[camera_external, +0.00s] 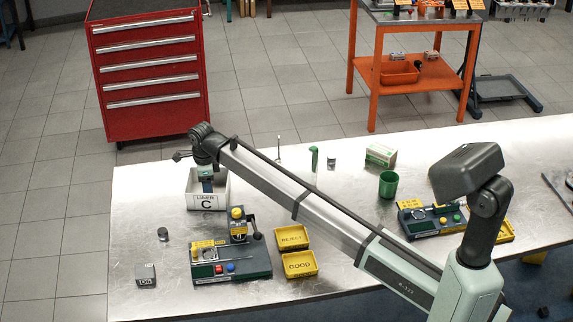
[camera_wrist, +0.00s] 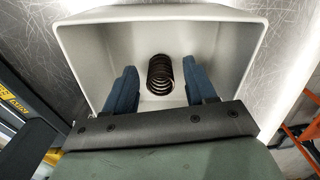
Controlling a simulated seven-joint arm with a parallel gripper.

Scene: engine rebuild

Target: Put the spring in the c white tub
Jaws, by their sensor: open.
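The white tub (camera_external: 206,201) labelled "LINER C" stands near the far left edge of the metal table. In the wrist view the tub (camera_wrist: 92,62) fills most of the picture, seen from above. A dark coil spring (camera_wrist: 160,74) is inside the tub, near the middle, and appears to lie on its floor. My gripper (camera_external: 207,184) is at the tub. In the wrist view my gripper (camera_wrist: 161,86) has its blue fingers spread wide, one on each side of the spring and apart from it. In the external view the spring is hidden.
A green-based fixture (camera_external: 232,268) with a yellow knob stands in front of the tub. Yellow trays marked GOOD (camera_external: 300,265) and REWORK-like text (camera_external: 292,238) sit to its right. A small dark cylinder (camera_external: 163,234) and a grey block (camera_external: 145,275) lie left. A green cup (camera_external: 388,185) stands farther right.

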